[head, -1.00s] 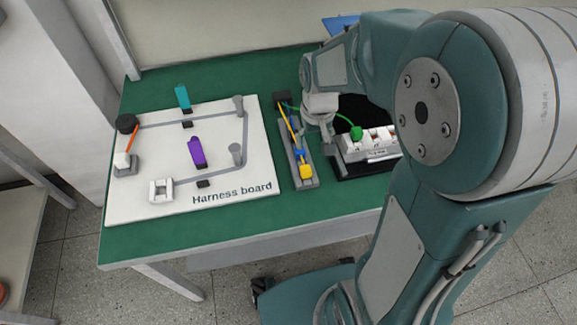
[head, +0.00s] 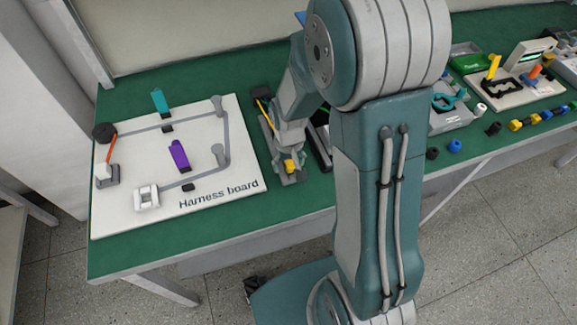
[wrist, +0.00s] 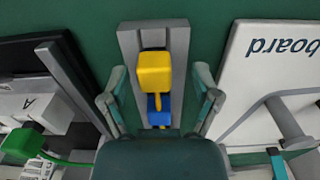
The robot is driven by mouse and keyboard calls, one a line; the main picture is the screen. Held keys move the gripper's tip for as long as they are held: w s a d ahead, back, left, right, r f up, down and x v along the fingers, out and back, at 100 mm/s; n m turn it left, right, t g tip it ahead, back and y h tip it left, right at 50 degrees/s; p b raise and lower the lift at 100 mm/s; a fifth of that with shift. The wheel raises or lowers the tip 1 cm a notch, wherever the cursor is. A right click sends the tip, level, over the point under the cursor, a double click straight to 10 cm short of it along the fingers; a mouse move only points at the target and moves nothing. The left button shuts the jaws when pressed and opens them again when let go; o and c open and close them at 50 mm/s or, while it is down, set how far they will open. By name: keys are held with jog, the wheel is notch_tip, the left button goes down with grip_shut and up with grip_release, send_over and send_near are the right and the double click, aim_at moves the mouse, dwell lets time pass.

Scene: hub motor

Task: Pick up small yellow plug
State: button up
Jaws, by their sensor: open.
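The small yellow plug (wrist: 155,71) lies on a grey holder (wrist: 180,40) in the wrist view, in line with a blue piece (wrist: 160,110) and a yellow cable. It also shows in the head view (head: 291,166), partly covered by my gripper. My gripper (wrist: 160,80) is open, with one finger on each side of the holder and the plug between and slightly beyond the fingertips. In the head view my gripper (head: 288,155) is right over the holder. I cannot tell whether the fingers touch anything.
The white harness board (head: 235,195) with pegs and a purple clip (head: 180,155) lies to the left. In the wrist view a black-based unit with a green plug (wrist: 24,142) is close on the left. More parts and trays fill the table's right side.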

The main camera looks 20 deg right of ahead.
jog(key=shift+d, duration=0.35)
jog(key=c, duration=0.9)
jog(key=shift+c, duration=0.9)
jog(key=shift+a, duration=0.2)
